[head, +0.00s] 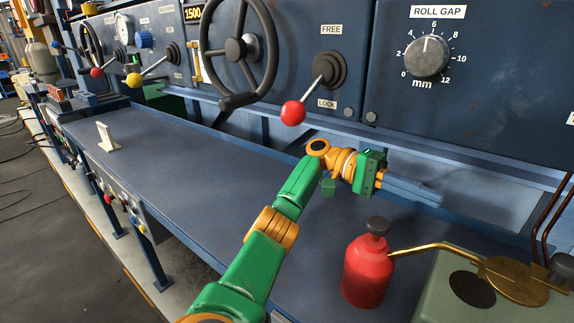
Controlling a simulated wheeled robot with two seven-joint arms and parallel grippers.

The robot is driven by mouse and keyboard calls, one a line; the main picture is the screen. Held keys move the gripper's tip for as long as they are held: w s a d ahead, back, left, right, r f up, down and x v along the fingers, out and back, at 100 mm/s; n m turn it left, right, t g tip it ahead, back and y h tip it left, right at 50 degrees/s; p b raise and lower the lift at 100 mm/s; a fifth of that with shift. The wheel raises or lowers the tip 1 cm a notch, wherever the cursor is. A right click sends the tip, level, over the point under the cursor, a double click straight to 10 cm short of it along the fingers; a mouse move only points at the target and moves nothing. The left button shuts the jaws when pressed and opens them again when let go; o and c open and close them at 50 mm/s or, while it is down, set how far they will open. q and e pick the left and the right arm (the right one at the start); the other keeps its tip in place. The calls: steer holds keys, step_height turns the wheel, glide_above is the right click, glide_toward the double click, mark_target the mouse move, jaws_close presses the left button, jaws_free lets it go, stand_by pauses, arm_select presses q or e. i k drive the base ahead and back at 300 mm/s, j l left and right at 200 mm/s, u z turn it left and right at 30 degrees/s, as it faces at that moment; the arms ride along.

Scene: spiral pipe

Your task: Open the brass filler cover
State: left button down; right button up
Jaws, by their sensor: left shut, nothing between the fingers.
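A round brass cover (514,280) lies on top of a grey-green box (437,292) at the lower right. A dark round patch (472,289) lies beside it on the left; I cannot tell if it is an opening or a flat disc. My left gripper (438,200) is up and left of the brass cover, above the bench, apart from it. Its bluish fingers point right and are shut with nothing between them. My right gripper does not show.
A red can (367,272) with a black cap stands left of the box; a thin brass tube (430,248) runs from it toward the cover. Dark red rods (545,212) rise at the right edge. A red-knobbed lever (293,113) and handwheel are on the panel. The bench (190,165) is mostly clear.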

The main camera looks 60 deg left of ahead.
mark_target(523, 285)
steer(key=k+j, duration=0.4)
steer(key=k, duration=0.75)
